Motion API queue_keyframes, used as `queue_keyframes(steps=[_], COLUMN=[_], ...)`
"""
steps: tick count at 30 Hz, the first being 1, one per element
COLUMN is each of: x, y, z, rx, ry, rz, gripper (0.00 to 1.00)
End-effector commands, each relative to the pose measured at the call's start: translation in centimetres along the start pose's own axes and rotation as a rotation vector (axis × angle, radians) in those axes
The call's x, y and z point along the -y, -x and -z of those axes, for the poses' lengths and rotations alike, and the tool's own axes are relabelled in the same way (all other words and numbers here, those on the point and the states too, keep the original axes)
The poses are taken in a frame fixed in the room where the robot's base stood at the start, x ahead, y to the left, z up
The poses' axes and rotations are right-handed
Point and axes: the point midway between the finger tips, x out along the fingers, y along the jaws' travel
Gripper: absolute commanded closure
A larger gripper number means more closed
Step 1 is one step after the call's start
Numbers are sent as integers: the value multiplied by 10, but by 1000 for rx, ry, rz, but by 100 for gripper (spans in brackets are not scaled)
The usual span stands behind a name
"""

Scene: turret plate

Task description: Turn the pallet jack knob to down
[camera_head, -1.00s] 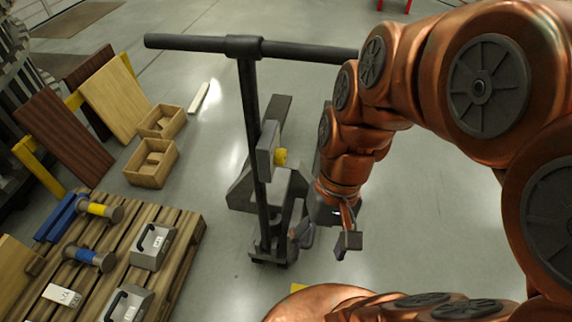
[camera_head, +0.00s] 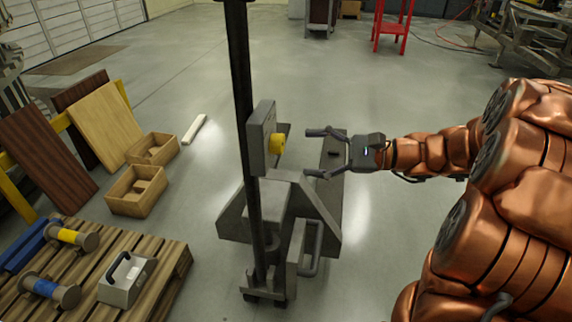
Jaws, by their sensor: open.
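The pallet jack (camera_head: 290,208) stands upright in the middle of the view, with its dark handle column (camera_head: 243,100) rising out of the top of the picture. A grey box (camera_head: 260,140) is mounted beside the column. The yellow knob (camera_head: 277,144) sticks out from the right side of this box. My gripper (camera_head: 312,153) is to the right of the knob, pointing left at it. Its two fingers are spread apart and empty, with a gap between the fingertips and the knob. Any position marks for the knob are not visible.
A wooden pallet (camera_head: 165,268) at lower left carries a grey handled block (camera_head: 126,279) and spools. Two open wooden boxes (camera_head: 137,191) and leaning boards (camera_head: 103,125) are behind it. A red stand (camera_head: 391,25) is far back. Floor right of the jack is clear.

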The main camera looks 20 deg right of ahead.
Motion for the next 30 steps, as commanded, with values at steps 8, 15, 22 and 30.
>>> queue_keyframes(steps=[8, 15, 22, 30], x=[13, 14, 17, 19], y=[11, -22, -50, -61], z=[16, 16, 15, 15], rx=[4, 4, 4, 3], ry=[-4, -2, -1, -2], rz=[85, 80, 80, 82], gripper=[28, 28, 28, 28])
